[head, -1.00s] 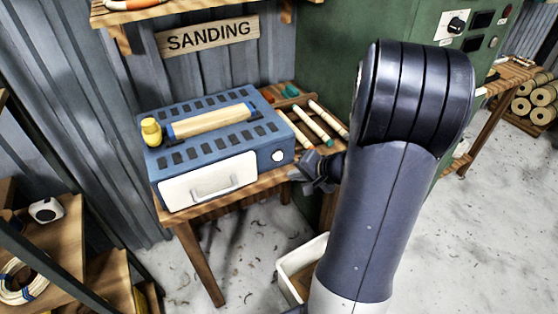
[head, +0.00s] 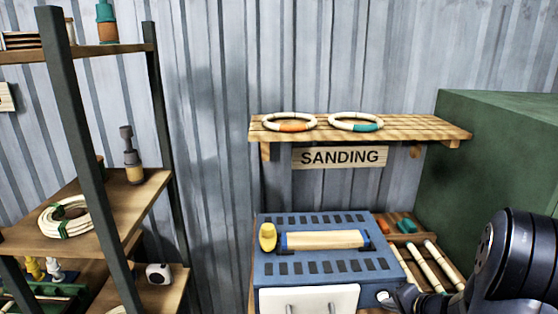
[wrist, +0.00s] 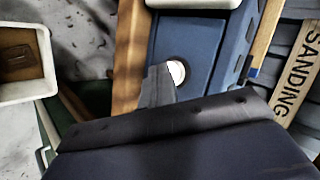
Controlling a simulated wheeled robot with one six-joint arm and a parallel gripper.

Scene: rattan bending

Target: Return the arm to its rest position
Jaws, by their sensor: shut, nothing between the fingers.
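My arm (head: 515,262) shows at the lower right of the head view, bent, with its lower part out of frame. My gripper (head: 403,298) is small there, just right of the blue sanding machine (head: 330,268), by its front right corner. In the wrist view my gripper (wrist: 158,86) is shut and empty, its fingers in front of the machine's blue face beside a white round knob (wrist: 176,72). I cannot tell whether the fingers touch the machine.
A wooden bench (head: 455,278) with several pale sticks lies beside the machine. Above, a wall shelf (head: 415,129) holds two rattan rings. A green cabinet (head: 490,150) stands right; a dark-framed rack (head: 85,150) stands left. A white bin (wrist: 22,62) sits on the floor.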

